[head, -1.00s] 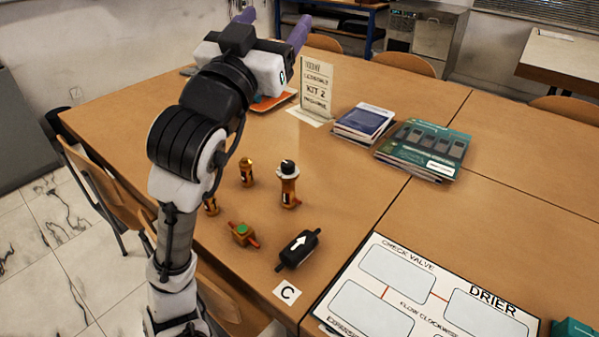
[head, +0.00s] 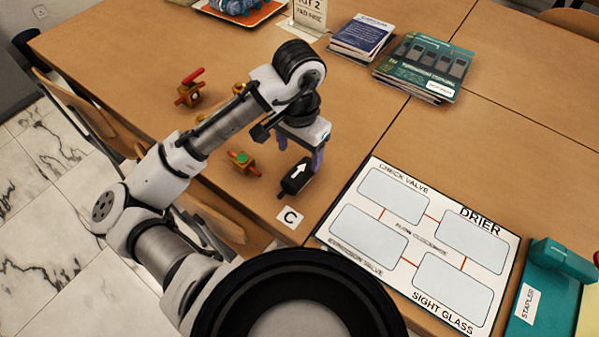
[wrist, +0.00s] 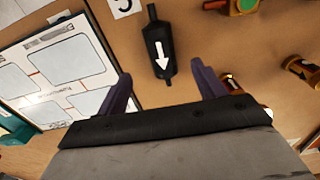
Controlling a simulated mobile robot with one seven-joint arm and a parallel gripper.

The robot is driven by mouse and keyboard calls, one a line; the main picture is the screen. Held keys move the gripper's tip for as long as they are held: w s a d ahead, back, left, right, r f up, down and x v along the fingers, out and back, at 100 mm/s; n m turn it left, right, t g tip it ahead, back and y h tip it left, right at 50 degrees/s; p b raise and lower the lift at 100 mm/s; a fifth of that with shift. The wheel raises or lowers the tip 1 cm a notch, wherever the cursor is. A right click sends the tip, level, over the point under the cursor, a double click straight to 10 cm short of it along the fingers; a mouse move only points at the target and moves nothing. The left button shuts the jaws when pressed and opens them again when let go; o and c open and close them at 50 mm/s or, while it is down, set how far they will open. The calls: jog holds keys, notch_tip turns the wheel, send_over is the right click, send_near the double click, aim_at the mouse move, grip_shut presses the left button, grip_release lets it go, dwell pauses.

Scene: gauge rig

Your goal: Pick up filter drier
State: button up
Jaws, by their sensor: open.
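The filter drier is a black cylinder with a white arrow (head: 299,174), lying on the table beside the card marked C. It also shows in the wrist view (wrist: 156,40), ahead of and between my two purple fingers. My gripper (head: 300,158) is open, fingers pointing down, just above and behind the drier. In the wrist view my gripper (wrist: 161,72) has nothing held between its fingers. I cannot tell the exact height of the fingertips above the drier.
A brass fitting with a green top (head: 242,161) sits left of the drier, and a red-handled valve (head: 188,92) farther back. More brass fittings (wrist: 301,68) show in the wrist view. The white diagram board (head: 352,232) lies to the right. Books (head: 425,68) lie at the back.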

aim_at(299, 170)
jog(key=f, duration=0.5)
jog(key=f+p, duration=0.1)
jog(key=f, duration=0.2)
jog(key=shift+w+f, duration=0.25)
jog(key=shift+c, duration=0.3)
jog(key=c, duration=1.1)
jog(key=shift+c, duration=0.2)
jog(key=shift+r, duration=0.1)
